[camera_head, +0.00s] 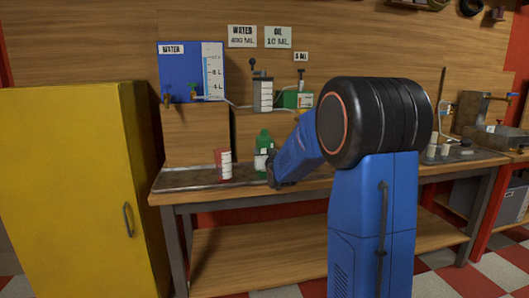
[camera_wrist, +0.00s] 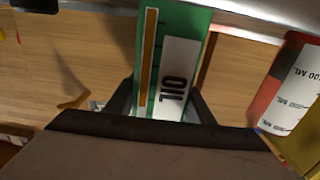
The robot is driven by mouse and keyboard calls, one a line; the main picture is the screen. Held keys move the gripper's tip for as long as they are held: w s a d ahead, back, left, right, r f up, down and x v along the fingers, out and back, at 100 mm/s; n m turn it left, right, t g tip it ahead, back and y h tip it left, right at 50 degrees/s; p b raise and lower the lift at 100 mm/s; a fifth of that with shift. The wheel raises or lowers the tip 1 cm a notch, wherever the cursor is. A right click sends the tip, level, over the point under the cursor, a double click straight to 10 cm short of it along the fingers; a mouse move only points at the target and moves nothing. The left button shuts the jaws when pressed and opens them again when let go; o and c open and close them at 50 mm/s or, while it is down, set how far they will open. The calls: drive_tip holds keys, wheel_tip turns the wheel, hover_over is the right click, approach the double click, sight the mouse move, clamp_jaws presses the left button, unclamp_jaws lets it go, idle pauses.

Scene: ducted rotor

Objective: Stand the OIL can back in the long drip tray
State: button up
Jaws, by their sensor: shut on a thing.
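The green OIL can (camera_head: 264,139) is upright at the bench, left of my arm, with a white label on its side. In the wrist view the can (camera_wrist: 187,33) lies between my two fingers, its OIL lettering readable. My gripper (camera_head: 271,166) is shut on the can; it also shows in the wrist view (camera_wrist: 158,108). The long drip tray (camera_head: 187,179) is a dark, shallow tray along the bench's front left. The can's base is partly hidden by my gripper, so I cannot tell whether it touches the tray.
A red and white measuring cup (camera_head: 225,165) stands left of the can, and shows at the wrist view's right (camera_wrist: 290,85). Wooden blocks (camera_head: 196,135) rise behind, carrying a blue WATER tank (camera_head: 185,75) and a pump (camera_head: 263,95). A yellow cabinet (camera_head: 65,190) stands left.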

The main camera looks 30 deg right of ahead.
drive_tip(key=o, duration=1.7)
drive_tip(key=shift+f, duration=0.15)
drive_tip(key=v, duration=1.7)
drive_tip(key=shift+s, duration=0.25)
drive_tip(key=shift+a, duration=0.15)
drive_tip(key=s+a+f+n+g+y, duration=0.1)
drive_tip(key=s+a+f+g, duration=0.3)
drive_tip(key=s, duration=0.8)
drive_tip(key=s+a+f+n+g+y, duration=0.1)
drive_tip(key=s+a+f+g+y, duration=0.1)
drive_tip(key=s+a+f+g, duration=0.2)
drive_tip(key=s+a+f+n+g+y, duration=0.1)
drive_tip(key=s+a+f+g, duration=0.3)
drive_tip(key=s+a, duration=0.5)
drive_tip(key=shift+s+a+f+g+y, duration=0.15)
drive_tip(key=shift+s+f, duration=0.2)
drive_tip(key=shift+s, duration=1.45)
drive_tip(key=shift+s+d+f+g+y, duration=0.1)
drive_tip(key=shift+s+f+y, duration=0.2)
drive_tip(key=shift+s, duration=1.5)
drive_tip(key=shift+s+a+f+g+y, duration=0.1)
drive_tip(key=shift+s+f, duration=0.3)
drive_tip(key=shift+s, duration=1.4)
